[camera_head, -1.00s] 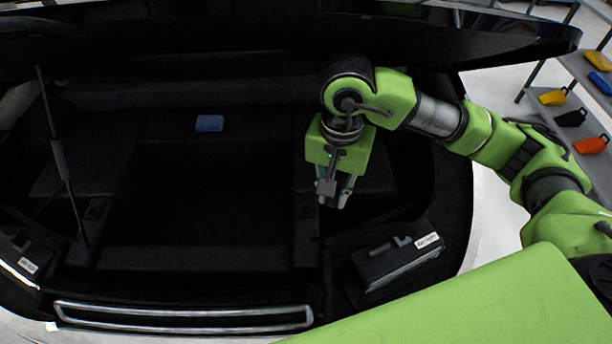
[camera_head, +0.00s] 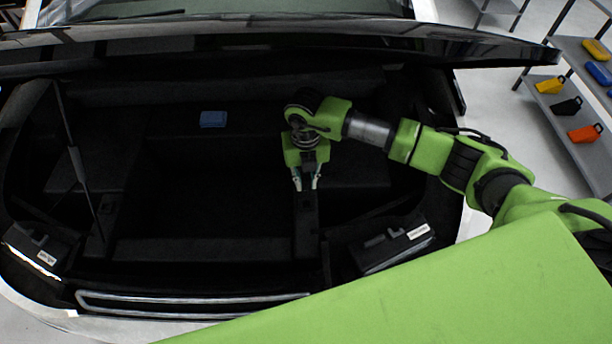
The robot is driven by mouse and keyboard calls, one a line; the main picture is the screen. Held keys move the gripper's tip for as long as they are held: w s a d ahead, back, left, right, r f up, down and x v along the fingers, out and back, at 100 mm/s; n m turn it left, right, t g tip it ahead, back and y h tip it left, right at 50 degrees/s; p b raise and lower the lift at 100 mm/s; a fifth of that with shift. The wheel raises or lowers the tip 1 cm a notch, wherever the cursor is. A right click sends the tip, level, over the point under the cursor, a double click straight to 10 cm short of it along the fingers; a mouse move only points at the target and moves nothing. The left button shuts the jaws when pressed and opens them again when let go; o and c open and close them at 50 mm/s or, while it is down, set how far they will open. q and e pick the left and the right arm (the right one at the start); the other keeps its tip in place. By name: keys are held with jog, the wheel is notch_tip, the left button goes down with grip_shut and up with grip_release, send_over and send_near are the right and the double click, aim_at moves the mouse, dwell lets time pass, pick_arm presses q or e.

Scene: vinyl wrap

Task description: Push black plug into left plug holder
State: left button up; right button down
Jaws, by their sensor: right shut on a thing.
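My right gripper (camera_head: 306,187) hangs fingers down inside the open car trunk, right of its middle. Its two pale fingertips stand around something dark, which I take to be the black plug; it hardly stands out from the black lining. The fingertips are at the top of a narrow dark upright panel (camera_head: 307,235) on the right side of the trunk well. A similar dark panel (camera_head: 108,218) is on the left side. I cannot make out a plug holder clearly on either. My left gripper is not in view.
A blue block (camera_head: 213,119) lies on the trunk's rear shelf. Labelled black boxes sit at the front right (camera_head: 392,248) and front left (camera_head: 38,250). A thin strut (camera_head: 78,160) rises at left. A shelf with coloured bins (camera_head: 585,133) stands outside at right.

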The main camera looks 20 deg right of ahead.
jog(key=shift+w+f+m, duration=0.1)
jog(key=shift+f+m, duration=0.25)
jog(key=shift+m, duration=0.35)
jog(key=shift+f, duration=0.2)
jog(key=b, duration=0.5)
send_over(306, 206)
jog(key=shift+w+f, duration=0.1)
jog(key=shift+f, duration=3.15)
jog(key=shift+f+b, duration=0.95)
jog(key=shift+f, duration=0.1)
jog(key=shift+f, duration=0.15)
jog(key=c, duration=1.8)
grip_release()
notch_tip(306, 206, up, 12)
